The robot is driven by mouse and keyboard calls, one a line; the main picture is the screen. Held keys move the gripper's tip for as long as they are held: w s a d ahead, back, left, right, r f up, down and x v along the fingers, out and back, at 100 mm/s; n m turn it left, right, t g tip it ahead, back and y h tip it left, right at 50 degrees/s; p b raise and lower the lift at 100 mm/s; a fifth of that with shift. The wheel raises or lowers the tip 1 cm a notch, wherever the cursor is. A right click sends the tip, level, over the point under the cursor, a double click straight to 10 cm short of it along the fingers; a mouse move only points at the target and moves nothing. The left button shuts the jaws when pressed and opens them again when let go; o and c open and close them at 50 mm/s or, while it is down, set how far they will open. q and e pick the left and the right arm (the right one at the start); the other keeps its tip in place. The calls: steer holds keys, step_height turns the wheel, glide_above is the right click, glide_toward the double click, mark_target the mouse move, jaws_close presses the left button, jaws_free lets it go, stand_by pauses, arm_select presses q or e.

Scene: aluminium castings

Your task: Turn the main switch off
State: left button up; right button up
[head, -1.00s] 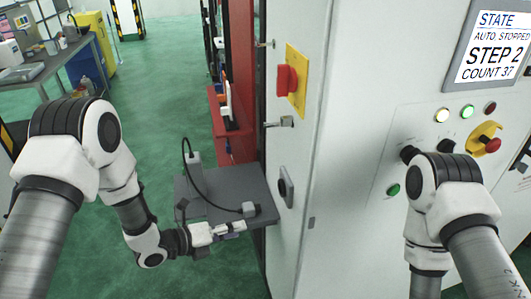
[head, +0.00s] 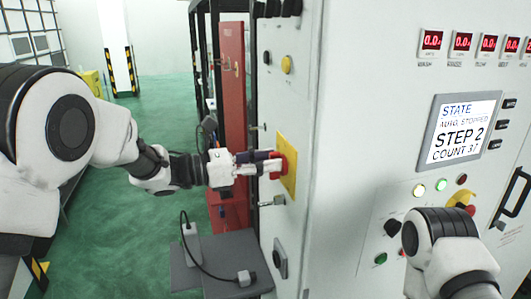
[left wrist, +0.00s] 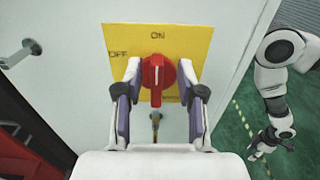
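The main switch is a red rotary knob (head: 279,166) on a yellow plate (head: 290,155) on the side face of the pale cabinet. In the left wrist view the knob (left wrist: 155,80) stands upright, in line with the ON mark at the top of the plate (left wrist: 190,40); OFF is at its left. My left gripper (head: 264,166) is at the knob. In the left wrist view its open fingers (left wrist: 159,72) stand on either side of the knob, with gaps visible. My right gripper (left wrist: 262,146) shows small beyond the cabinet edge; its fingers are unclear.
A metal latch handle (head: 272,201) projects below the plate. A grey shelf (head: 215,262) with a cabled device is lower down, and a red panel (head: 233,110) stands behind. The cabinet front has a display (head: 461,133) reading STEP 2, with lamps and knobs below.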

arm_select(q)
steer(key=shift+w+a+f, duration=0.1)
steer(key=shift+w, duration=0.05)
jaws_close()
